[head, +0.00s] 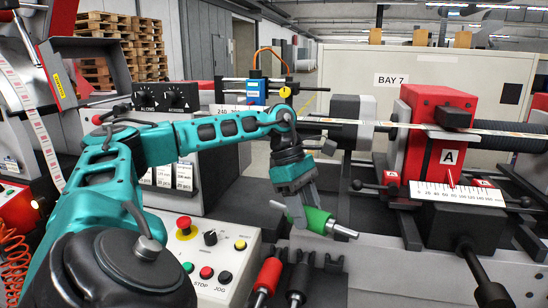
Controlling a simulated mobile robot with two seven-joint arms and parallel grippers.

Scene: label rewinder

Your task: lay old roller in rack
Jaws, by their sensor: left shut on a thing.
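A green roller (317,219) with bare metal shaft ends hangs in the air near the middle of the head view, tilted down to the right. My left gripper (301,208) is shut on it near its left end, and the fingers hide part of it. Below it at the front is what looks like the rack, with small dark upright holders (333,263). A red roller (267,275) and a black roller (299,278) lie side by side there. The green roller is above and apart from them. My right gripper is not in view.
A control panel (222,243) with buttons stands left of the rollers. The red block marked A (440,150), a ruler plate (457,196) and a black lever (485,275) are at the right. A label web (385,124) crosses behind the gripper.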

